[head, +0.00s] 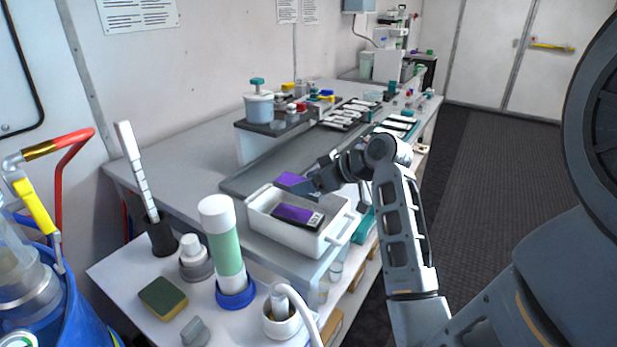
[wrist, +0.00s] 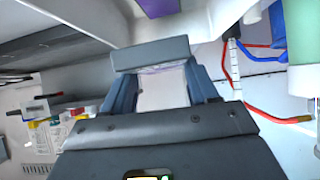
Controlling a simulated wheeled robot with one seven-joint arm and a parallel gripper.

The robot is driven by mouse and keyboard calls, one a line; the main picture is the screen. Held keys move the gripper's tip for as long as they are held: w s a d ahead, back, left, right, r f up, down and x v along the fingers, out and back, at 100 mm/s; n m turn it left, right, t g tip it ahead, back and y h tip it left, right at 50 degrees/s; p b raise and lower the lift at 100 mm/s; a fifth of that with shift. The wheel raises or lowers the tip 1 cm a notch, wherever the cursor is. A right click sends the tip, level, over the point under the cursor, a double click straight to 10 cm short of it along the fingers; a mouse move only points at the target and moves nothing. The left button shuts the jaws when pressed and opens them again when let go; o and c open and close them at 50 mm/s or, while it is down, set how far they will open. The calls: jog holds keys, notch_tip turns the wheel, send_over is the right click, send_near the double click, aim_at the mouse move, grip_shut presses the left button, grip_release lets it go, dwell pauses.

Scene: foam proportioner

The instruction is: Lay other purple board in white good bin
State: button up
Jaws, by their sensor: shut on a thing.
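The white bin (head: 262,226) stands on the near part of the bench. One purple board (head: 297,214) with a black and white end lies inside it. My gripper (head: 309,187) is just above the bin's far side, shut on the other purple board (head: 290,179), which shows beyond the rim. In the wrist view, my gripper (wrist: 158,72) has a pale surface between its fingers, and a purple patch (wrist: 157,7) shows at the top edge. The grip itself is partly hidden by my fingers in the head view.
A green-and-white cylinder (head: 229,248) stands close to the bin's near left. A curved white spout (head: 283,309) is at the front. A grey tray (head: 250,180) lies behind the bin, with several black-and-white cards (head: 350,112) further back.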

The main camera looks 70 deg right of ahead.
jog(key=shift+f+b, duration=0.8)
jog(key=shift+f, duration=0.6)
jog(key=o, duration=1.2)
jog(key=v, duration=0.8)
jog(key=shift+b, duration=0.35)
jog(key=shift+d, duration=0.1)
